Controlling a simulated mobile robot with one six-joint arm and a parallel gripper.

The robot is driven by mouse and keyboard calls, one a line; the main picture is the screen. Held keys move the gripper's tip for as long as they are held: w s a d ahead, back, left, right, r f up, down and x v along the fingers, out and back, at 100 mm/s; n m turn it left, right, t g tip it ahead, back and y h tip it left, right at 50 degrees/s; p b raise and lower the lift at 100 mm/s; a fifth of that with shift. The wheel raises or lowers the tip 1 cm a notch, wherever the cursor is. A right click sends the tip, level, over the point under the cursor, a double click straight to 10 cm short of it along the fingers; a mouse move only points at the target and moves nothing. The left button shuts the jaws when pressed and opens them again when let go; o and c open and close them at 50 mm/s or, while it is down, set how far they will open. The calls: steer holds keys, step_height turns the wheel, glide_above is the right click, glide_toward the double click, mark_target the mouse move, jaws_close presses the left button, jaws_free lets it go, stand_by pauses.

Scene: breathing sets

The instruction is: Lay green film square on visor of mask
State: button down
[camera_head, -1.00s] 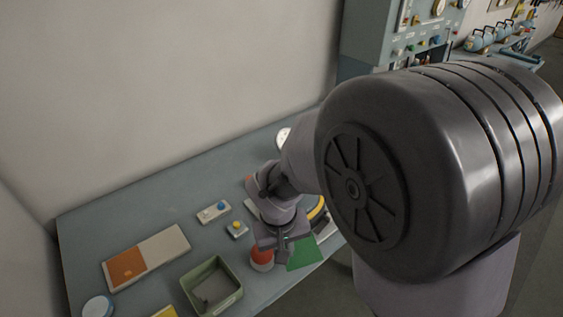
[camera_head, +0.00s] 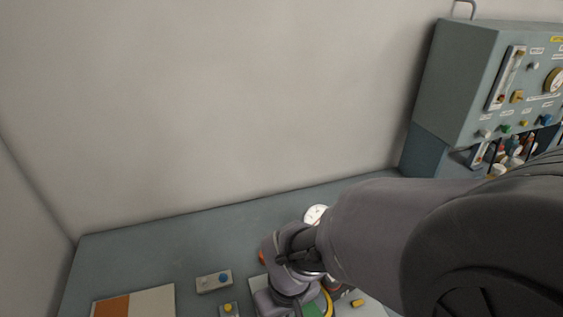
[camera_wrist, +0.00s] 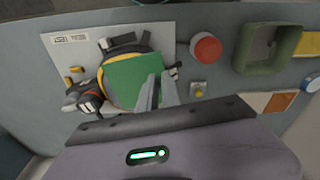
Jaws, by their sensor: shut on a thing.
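The green film square (camera_wrist: 130,76) is in my gripper (camera_wrist: 157,92), which is shut on its edge in the wrist view. The film covers most of the visor area of the mask (camera_wrist: 101,82). The mask is dark with a yellow rim and lies on a white sheet (camera_wrist: 72,53). Whether the film touches the visor or hangs above it, I cannot tell. In the head view my arm hides most of the mask; part of its yellow rim (camera_head: 328,303) shows at the bottom edge.
A red dome (camera_wrist: 206,48) and a green open bin (camera_wrist: 268,62) stand right of the mask in the wrist view. A white gauge (camera_head: 316,214) stands behind. The back left of the table is clear.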

steer(key=w, duration=0.1)
steer(key=w+d, duration=0.1)
steer(key=w, duration=0.1)
steer(key=w+f, duration=0.1)
steer(key=w, duration=0.1)
steer(key=shift+w+d+b, duration=0.2)
steer(key=shift+d+b, duration=0.15)
step_height(320, 180, down, 4)
steer(key=shift+r+b, duration=0.25)
steer(key=shift+b, duration=0.6)
steer(key=shift+r, duration=0.2)
steer(key=shift+s+f, duration=0.1)
steer(key=c, duration=1.6)
jaws_free()
steer(key=shift+o, duration=0.2)
